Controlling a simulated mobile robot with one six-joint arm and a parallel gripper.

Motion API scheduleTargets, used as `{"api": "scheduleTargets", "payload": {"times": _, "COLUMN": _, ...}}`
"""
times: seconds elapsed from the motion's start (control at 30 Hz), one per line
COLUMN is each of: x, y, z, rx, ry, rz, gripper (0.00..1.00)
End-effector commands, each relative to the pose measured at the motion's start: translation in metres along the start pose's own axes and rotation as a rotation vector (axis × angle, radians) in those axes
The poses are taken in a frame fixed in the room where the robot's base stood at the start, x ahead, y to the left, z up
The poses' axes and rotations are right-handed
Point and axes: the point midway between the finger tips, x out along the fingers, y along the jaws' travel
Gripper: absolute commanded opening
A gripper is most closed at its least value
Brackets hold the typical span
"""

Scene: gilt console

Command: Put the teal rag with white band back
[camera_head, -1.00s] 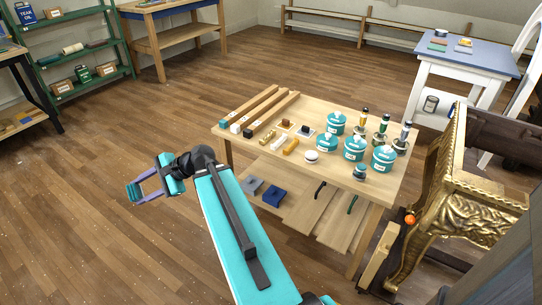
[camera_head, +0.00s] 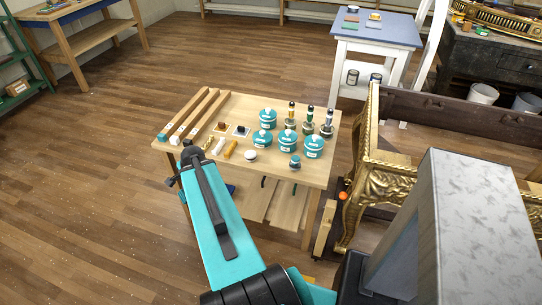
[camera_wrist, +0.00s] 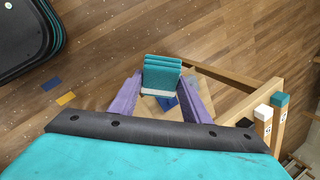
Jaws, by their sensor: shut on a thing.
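The teal rag with white band (camera_wrist: 162,66) is a folded stack with a pale strip along its near edge. In the wrist view it sits between the purple fingers of my gripper (camera_wrist: 162,78), which are shut on it. Below it a blue folded rag (camera_wrist: 167,103) shows partly on a wooden surface. In the head view my arm reaches to the left front corner of the wooden table (camera_head: 325,120); my gripper and the held rag are hidden there. A bit of blue rag (camera_head: 231,188) shows on the table's lower shelf (camera_head: 255,203).
Long wooden bars (camera_head: 207,112) with coloured ends lie on the tabletop's left side. Teal lidded pots (camera_head: 264,138) and several small bottles stand to the right. The gilt console (camera_head: 372,185) is right of the table. Floor to the left is open.

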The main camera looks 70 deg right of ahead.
Motion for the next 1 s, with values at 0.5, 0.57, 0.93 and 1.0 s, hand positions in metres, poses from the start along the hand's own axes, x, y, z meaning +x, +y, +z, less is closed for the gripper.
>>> {"api": "scheduleTargets", "payload": {"times": 0.5, "x": -0.068, "y": 0.072, "z": -0.148, "rx": 0.094, "ry": 0.353, "rz": 0.189, "gripper": 0.25}}
{"api": "scheduleTargets", "payload": {"times": 0.57, "x": -0.077, "y": 0.081, "z": -0.164, "rx": 0.102, "ry": 0.383, "rz": 0.212, "gripper": 0.25}}
{"api": "scheduleTargets", "payload": {"times": 0.93, "x": -0.125, "y": 0.132, "z": -0.238, "rx": 0.126, "ry": 0.516, "rz": 0.321, "gripper": 0.25}}
{"api": "scheduleTargets", "payload": {"times": 1.0, "x": -0.13, "y": 0.137, "z": -0.244, "rx": 0.126, "ry": 0.528, "rz": 0.33, "gripper": 0.25}}
